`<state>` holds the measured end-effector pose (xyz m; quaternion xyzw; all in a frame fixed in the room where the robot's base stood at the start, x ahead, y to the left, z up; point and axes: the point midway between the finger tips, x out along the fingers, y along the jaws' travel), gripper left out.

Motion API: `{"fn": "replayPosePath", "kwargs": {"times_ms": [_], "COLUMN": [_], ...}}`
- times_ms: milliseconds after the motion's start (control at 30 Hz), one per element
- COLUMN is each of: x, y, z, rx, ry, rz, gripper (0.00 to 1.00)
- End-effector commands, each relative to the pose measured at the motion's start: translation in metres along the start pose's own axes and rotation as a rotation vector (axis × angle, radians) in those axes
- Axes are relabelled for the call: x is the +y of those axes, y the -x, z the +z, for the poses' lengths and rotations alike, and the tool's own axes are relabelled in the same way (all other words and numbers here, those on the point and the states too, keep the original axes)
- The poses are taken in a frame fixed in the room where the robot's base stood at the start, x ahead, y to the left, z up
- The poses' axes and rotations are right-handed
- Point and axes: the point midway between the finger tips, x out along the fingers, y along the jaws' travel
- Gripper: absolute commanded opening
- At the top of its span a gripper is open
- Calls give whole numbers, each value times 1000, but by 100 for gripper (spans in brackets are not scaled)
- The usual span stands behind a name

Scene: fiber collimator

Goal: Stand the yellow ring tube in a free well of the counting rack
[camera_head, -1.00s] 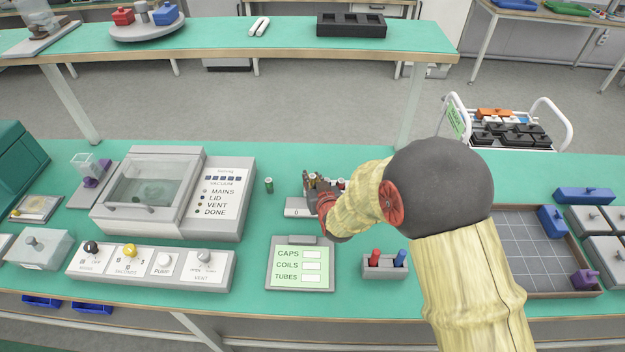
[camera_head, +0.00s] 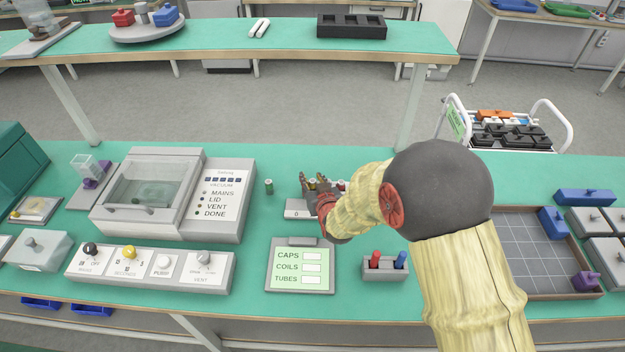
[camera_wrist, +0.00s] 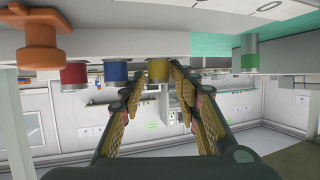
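The yellow ring tube (camera_wrist: 158,70) shows in the wrist view, where the scene hangs upside down. My gripper (camera_wrist: 157,72) is open, with one finger on each side of this tube and no clear contact. In the head view my gripper (camera_head: 316,184) is over the pale block with a "0" display (camera_head: 298,209), which looks like the counting rack. A blue-capped tube (camera_wrist: 116,71) and a red-capped one (camera_wrist: 74,74) stand in a row beside the yellow one. My gripper and arm hide most of the rack and its wells in the head view.
A green tube (camera_head: 269,186) stands apart on the bench, left of the rack; it also shows in the wrist view (camera_wrist: 249,52). A vacuum unit (camera_head: 165,195) stands left, a caps/coils/tubes panel (camera_head: 300,266) in front. A small holder (camera_head: 385,269) has red and blue pieces.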

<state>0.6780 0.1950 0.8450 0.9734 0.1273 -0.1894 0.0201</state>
Motion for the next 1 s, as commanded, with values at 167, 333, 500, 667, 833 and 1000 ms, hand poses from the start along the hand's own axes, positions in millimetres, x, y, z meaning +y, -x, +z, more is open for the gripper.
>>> {"fn": "replayPosePath", "kwargs": {"times_ms": [167,333,500,667,833,1000], "x": [0,0,0,0,0,0], "y": [18,56,90,113,123,125], "z": [5,-1,-4,-5,-5,-6], "rx": [-32,-22,-16,-13,-11,-11], "ry": [2,1,1,1,1,0], "rz": [0,0,0,0,0,0], "gripper": [35,35,35,35,35,35]}}
